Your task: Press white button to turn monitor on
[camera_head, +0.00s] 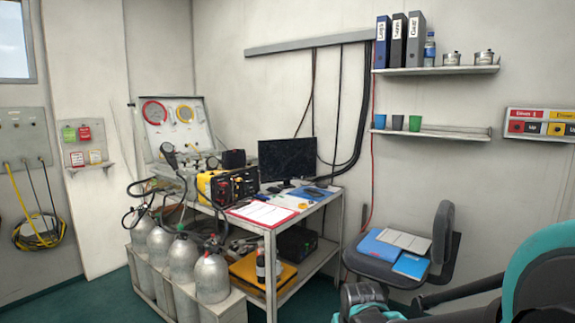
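The monitor (287,158) is a black flat screen on a stand, at the back of the metal table. Its screen is dark. The white button is too small to make out in this view. My arm comes in from the lower right, with a teal and black link. Its dark end, my gripper (364,300), is low at the bottom edge, in front of the chair and well below and to the right of the monitor. Its fingers cannot be made out clearly.
The metal table (334,205) holds a yellow-black device (228,186), a red clipboard (262,213) and a mouse pad. A chair (385,268) with blue folders stands right of it. Several gas cylinders (212,278) stand left. Shelves (437,70) hang on the wall.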

